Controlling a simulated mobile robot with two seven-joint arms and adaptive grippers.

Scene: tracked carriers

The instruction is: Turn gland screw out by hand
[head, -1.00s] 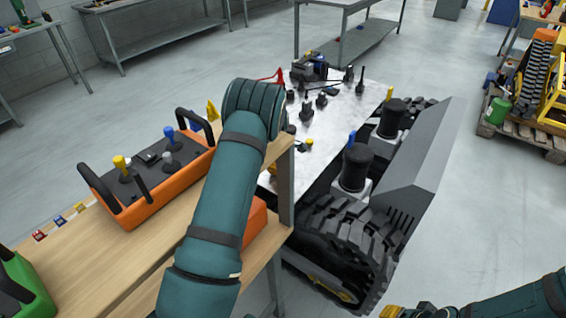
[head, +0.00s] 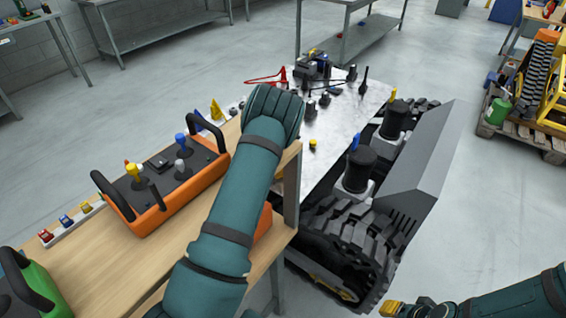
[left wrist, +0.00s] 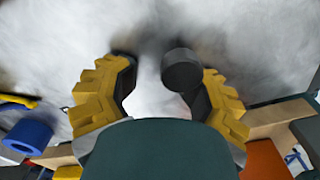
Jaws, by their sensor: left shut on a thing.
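My left gripper (left wrist: 155,88) shows in the left wrist view with two yellow segmented fingers over a blurred pale surface. A dark grey round-headed piece (left wrist: 181,70) sits between them, against the right finger, and the gripper is shut on it. I cannot tell whether this is the gland screw. In the head view my left arm covers its own gripper. The tracked carrier (head: 420,165) stands at centre right, with two black cylinders on top. My right gripper (head: 408,308) is at the bottom right edge, apart from the carrier; its opening is not clear.
An orange remote control box (head: 185,197) and a green box (head: 40,285) stand on the wooden bench (head: 135,262). Several small dark parts lie on the pale metal surface (head: 345,118) beside the carrier. A loaded pallet (head: 530,136) is at far right. The floor between is clear.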

